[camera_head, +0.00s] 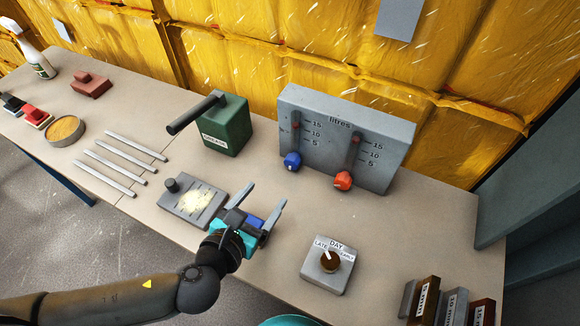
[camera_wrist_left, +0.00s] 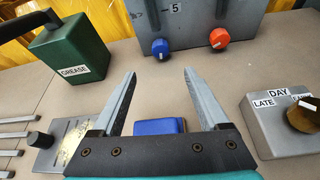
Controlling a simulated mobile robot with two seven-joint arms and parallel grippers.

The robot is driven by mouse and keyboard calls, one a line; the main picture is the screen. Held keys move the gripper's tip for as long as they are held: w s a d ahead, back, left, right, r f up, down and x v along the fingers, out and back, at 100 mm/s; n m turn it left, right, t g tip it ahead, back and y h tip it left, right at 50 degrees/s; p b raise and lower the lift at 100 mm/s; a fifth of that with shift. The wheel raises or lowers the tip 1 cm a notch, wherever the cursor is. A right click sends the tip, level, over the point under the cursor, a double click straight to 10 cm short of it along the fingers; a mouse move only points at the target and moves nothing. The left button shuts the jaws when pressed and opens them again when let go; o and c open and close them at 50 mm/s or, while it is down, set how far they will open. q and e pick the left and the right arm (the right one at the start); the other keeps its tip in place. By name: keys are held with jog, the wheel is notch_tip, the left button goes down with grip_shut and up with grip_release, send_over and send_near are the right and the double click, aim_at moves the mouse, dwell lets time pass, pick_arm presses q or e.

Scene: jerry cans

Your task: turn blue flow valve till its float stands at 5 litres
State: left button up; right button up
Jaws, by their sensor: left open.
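The blue flow valve (camera_head: 292,160) is a round knob at the lower left of a grey gauge panel (camera_head: 385,172); it also shows in the left wrist view (camera_wrist_left: 160,47). Above it is a slot with a scale marked 15, 10 and 5 under the word "litres". A small reddish float (camera_head: 296,124) appears near the 15 mark. My left gripper (camera_head: 266,194) is open above the bench, in front of and below the valve, apart from it. In the left wrist view its fingers (camera_wrist_left: 160,74) point toward the panel with nothing between the tips. My right gripper is out of view.
A red-orange valve (camera_head: 343,181) sits right of the blue one. A green grease can (camera_head: 227,128) stands left of the panel. A grey box with a dial (camera_head: 327,268) is at front right, a knobbed plate (camera_head: 190,204) at left. Bench between gripper and panel is clear.

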aim_at(291, 163)
pick_arm(q)
jog(key=b+x, duration=0.3)
jog(key=x, duration=1.1)
jog(key=shift+w+d+f, duration=0.15)
jog(key=shift+w+d, duration=0.05)
jog(key=shift+w, duration=0.15)
grip_shut()
